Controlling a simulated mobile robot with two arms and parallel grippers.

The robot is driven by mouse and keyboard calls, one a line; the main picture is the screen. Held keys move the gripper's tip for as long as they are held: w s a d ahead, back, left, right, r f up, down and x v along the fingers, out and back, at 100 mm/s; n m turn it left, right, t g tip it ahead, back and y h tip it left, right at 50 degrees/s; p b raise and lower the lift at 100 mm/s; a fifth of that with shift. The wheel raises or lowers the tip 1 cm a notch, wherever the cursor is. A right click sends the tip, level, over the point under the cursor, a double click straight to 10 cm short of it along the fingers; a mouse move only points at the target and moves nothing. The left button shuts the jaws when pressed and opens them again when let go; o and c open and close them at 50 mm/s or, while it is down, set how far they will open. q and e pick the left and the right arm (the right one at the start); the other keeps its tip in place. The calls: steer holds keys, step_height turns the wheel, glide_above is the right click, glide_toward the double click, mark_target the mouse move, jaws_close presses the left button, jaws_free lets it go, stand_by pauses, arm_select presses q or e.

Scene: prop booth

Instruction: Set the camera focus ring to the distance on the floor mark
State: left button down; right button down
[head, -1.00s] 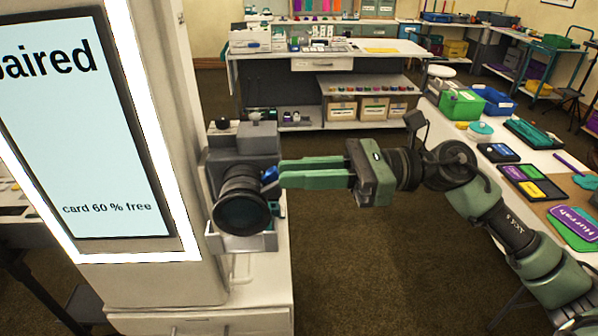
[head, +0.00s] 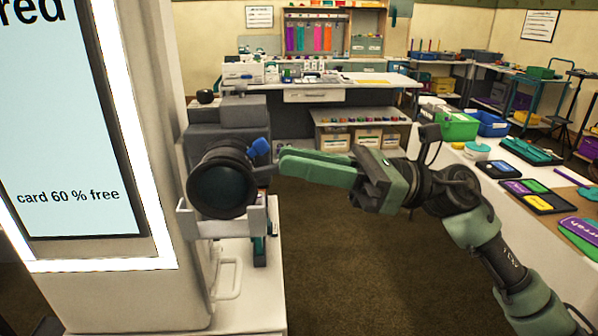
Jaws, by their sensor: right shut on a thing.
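The dark grey camera (head: 228,128) sits in a white cradle on the side of the white booth column. Its large black lens with the focus ring (head: 222,180) faces me. A blue tab (head: 259,147) sticks up at the lens's upper right. My right gripper (head: 283,161) reaches in from the right, its two green fingers close together and their tips at the tab. It is shut on the blue tab, though the exact contact is hard to see. No distance numbers on the ring can be read. No floor mark shows. My left gripper is not in view.
A lit screen (head: 62,120) reading "card 60 % free" fills the left. A white table (head: 478,172) with a green bin (head: 457,126), a blue bin (head: 492,124) and signs stands at right. A workbench (head: 330,95) is behind. The carpet (head: 350,270) between is clear.

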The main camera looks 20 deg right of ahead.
steer(key=shift+f, duration=0.2)
steer(key=c, duration=1.4)
jaws_free()
steer(key=shift+r, duration=0.15)
step_height(320, 180, up, 20)
steer(key=p, duration=0.2)
